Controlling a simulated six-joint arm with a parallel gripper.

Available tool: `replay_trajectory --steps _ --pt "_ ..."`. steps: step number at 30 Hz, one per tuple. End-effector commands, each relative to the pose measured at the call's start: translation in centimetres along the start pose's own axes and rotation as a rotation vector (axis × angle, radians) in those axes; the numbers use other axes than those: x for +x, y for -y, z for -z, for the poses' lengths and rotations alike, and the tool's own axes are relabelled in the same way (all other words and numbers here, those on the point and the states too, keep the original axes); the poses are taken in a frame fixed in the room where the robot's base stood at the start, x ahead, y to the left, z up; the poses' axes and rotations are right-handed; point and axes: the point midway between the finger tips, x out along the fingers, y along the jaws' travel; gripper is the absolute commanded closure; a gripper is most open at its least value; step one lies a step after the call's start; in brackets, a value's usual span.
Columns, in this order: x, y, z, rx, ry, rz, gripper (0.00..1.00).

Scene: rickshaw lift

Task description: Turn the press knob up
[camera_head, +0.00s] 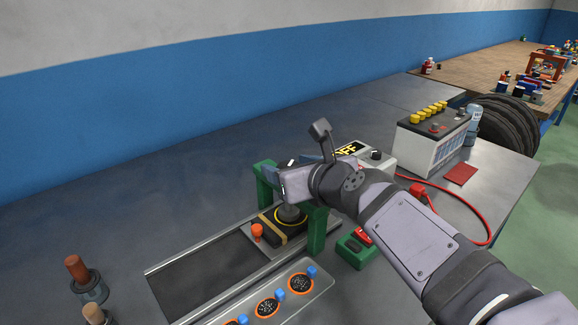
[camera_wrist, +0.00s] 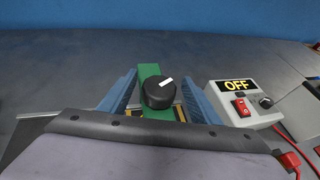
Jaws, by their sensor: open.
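The press is a green frame (camera_head: 317,232) standing over a track on the bench. Its black round knob (camera_wrist: 158,95) with a white pointer mark sits on top of the green crossbar (camera_wrist: 149,71) in the wrist view. The mark points up and to the right. My gripper (camera_wrist: 159,80) is open, with one blue finger on each side of the knob and visible gaps between. In the head view, my gripper (camera_head: 301,164) is over the top of the press and hides most of the knob and crossbar.
A white box (camera_wrist: 243,107) with an OFF display, red switch and small knob stands right of the press. A battery (camera_head: 435,140) and red cable lie beyond. A panel (camera_head: 265,310) with several round dials is in front. The bench at left is mostly clear.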

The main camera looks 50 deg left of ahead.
Motion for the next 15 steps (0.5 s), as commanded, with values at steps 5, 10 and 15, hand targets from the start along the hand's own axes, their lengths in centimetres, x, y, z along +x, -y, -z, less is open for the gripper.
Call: replay_trajectory --steps 5,10,15 --pt "0.11 -0.02 -0.01 0.000 0.000 0.000 0.43" --pt "0.10 -0.01 -0.01 0.000 0.000 0.000 0.59" --pt "0.09 -0.01 -0.01 0.000 0.000 0.000 0.83"
